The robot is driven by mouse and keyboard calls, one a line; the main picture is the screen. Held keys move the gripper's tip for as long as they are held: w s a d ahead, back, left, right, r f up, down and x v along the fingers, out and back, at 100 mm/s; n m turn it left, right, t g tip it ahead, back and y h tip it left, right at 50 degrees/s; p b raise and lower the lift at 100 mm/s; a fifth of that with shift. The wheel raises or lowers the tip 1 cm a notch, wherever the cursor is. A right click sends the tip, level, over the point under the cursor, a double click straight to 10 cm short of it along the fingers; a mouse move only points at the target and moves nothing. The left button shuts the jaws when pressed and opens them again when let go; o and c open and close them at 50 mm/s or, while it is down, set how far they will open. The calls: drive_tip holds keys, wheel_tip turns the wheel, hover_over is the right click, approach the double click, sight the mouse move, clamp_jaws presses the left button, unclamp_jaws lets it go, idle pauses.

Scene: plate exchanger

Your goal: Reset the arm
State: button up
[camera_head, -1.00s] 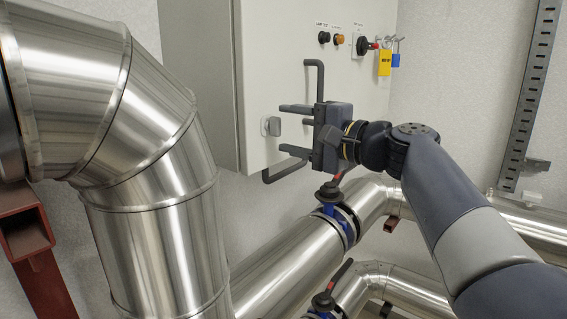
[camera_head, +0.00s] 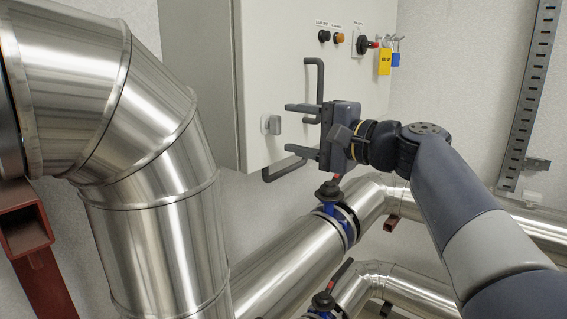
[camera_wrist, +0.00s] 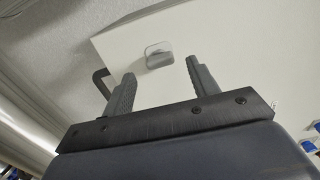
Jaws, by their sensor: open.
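My gripper (camera_head: 294,128) is open and empty in front of the light grey cabinet door, its two fingers pointing left toward a small grey latch knob (camera_head: 271,125). A gap shows between the fingers and the knob in the head view. In the wrist view, my gripper (camera_wrist: 158,84) has its fingers spread, with the knob (camera_wrist: 158,55) beyond and between them. The dark door handle (camera_head: 320,80) runs behind my gripper, which hides part of it. I cannot tell how far the handle is from the fingers.
A large metal-clad pipe (camera_head: 160,230) fills the left. Valves with black levers (camera_head: 328,190) and more pipes lie below. A slotted rail (camera_head: 530,100) stands right.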

sight(280, 126)
drive_tip(key=x, duration=0.3)
drive_tip(key=shift+w+a+r+p, duration=0.1)
drive_tip(key=shift+w+a+p, duration=0.15)
drive_tip(key=shift+p, duration=0.15)
drive_tip(key=shift+w+a+f+n+b, duration=0.15)
drive_tip(key=shift+f+n+b, duration=0.1)
drive_tip(key=shift+n+b, duration=0.15)
drive_tip(key=shift+n, duration=0.9)
drive_tip(key=n+b, duration=0.1)
drive_tip(key=n, duration=0.1)
drive_tip(key=shift+r+n, duration=0.1)
drive_tip(key=shift+n, duration=0.2)
drive_tip(key=n, duration=0.8)
drive_tip(key=shift+r+n, duration=0.1)
drive_tip(key=shift+n, duration=0.2)
drive_tip(key=shift+n+p, duration=1.2)
drive_tip(key=shift+n, duration=1)
drive_tip(key=shift+s+d, duration=0.4)
drive_tip(key=shift+d, duration=0.1)
